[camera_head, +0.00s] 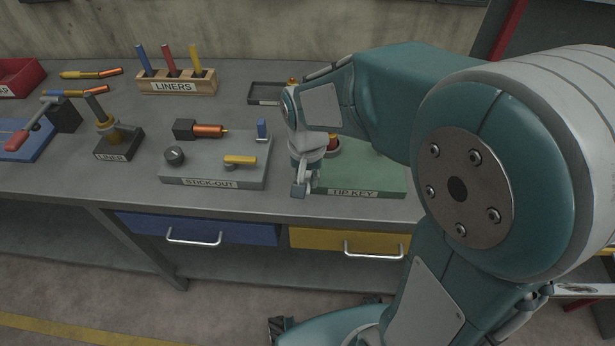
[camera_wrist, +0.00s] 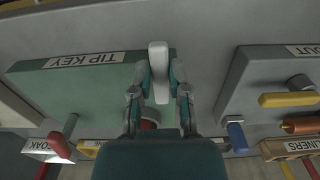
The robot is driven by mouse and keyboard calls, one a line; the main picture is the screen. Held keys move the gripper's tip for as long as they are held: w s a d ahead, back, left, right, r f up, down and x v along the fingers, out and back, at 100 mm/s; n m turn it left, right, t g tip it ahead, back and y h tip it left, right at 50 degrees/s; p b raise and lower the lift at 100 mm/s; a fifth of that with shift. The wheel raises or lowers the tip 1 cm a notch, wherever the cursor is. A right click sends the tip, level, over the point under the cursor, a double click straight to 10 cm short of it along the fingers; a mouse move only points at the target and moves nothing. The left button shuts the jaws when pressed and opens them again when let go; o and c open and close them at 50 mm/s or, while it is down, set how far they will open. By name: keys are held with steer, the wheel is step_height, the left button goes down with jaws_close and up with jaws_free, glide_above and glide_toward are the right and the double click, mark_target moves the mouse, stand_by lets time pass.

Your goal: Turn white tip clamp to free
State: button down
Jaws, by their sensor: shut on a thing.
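The white tip clamp (camera_wrist: 157,72) shows in the wrist view as a pale lever at the edge of the green TIP KEY board (camera_wrist: 95,82). My gripper (camera_wrist: 161,88) has a finger on each side of the lever and is shut on it. In the head view my gripper (camera_head: 300,187) points down at the left front corner of the green board (camera_head: 375,172). There I cannot clearly tell the clamp from my fingertips. My wrist hides part of the board.
The grey STICK-OUT board (camera_head: 225,172), with a knob, a yellow lever and a blue post, stands close to the left. A red round part (camera_head: 333,141) sits on the green board behind my gripper. A LINERS rack (camera_head: 177,84) and a dark tray (camera_head: 265,93) stand farther back.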

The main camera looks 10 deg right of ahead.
steer(key=c, duration=0.6)
jaws_free()
steer(key=shift+a, duration=0.1)
step_height(320, 180, up, 12)
steer(key=shift+f, duration=0.1)
steer(key=s+d+n+t, duration=0.1)
steer(key=s+d+t, duration=0.1)
steer(key=s, duration=0.4)
steer(key=s+d+r+n+t, duration=0.1)
steer(key=s+d+n+t, duration=0.1)
steer(key=s, duration=0.4)
steer(key=d+t, duration=0.1)
steer(key=d, duration=0.1)
steer(key=shift+s+d+t, duration=0.3)
